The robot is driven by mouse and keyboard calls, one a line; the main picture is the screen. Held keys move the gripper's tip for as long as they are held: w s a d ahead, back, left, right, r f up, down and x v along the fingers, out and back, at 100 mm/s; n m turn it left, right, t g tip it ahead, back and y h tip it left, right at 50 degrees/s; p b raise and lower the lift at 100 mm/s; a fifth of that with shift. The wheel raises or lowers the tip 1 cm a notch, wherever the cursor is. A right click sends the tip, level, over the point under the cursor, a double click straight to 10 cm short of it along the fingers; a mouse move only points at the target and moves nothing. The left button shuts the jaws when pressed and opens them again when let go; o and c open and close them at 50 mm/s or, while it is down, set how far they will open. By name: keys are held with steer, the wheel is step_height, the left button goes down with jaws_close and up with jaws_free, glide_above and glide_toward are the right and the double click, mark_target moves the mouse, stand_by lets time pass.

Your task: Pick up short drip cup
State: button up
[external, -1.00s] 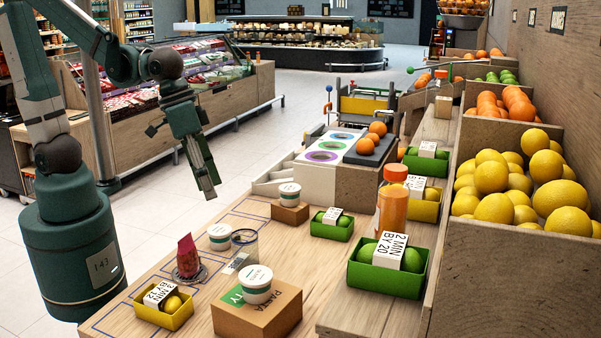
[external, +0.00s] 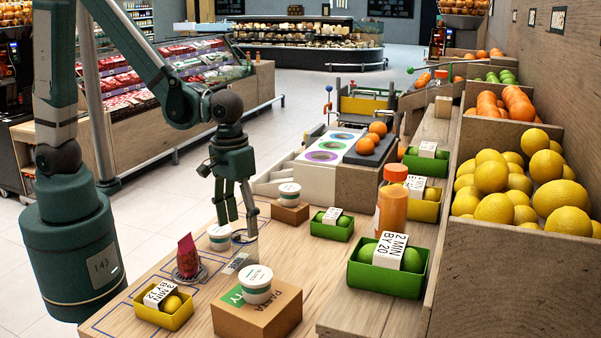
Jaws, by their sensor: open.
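A short, clear cup (external: 242,250) with a dark rim, which looks like the short drip cup, stands on the wooden counter. It is beside a white lidded tub (external: 219,238) and behind a small white label card. My gripper (external: 236,222) is open and points down, with its fingers just over the cup and the tub. One finger overlaps the cup in the picture and hides part of it. I cannot tell whether the finger touches the cup or is inside its rim.
A red pouch (external: 187,258) stands on a small round grate to the left. A cardboard box (external: 258,318) with a tub on top is in front. Another tub on a brown block (external: 290,213) is behind right. Green boxes of limes (external: 387,281) and a juice bottle (external: 392,212) stand farther right.

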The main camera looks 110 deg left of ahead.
mark_target(246, 255)
steer(key=shift+w+a+f+n+g, duration=0.1)
steer(key=shift+a+f+n, duration=0.15)
steer(key=shift+f, duration=0.3)
steer(key=shift+w+a+f+n+g, duration=0.1)
steer(key=shift+a+f+n, duration=0.1)
steer(key=shift+f, duration=0.3)
steer(key=shift+w+a+f+n+g, duration=0.15)
steer(key=shift+f+n, duration=0.1)
steer(key=shift+f, duration=0.3)
steer(key=shift+f, duration=1.3)
steer(key=shift+f, duration=0.1)
steer(key=shift+d+f+b, duration=0.15)
steer(key=shift+f+b, duration=0.35)
steer(key=shift+f, duration=2)
steer(key=c, duration=1)
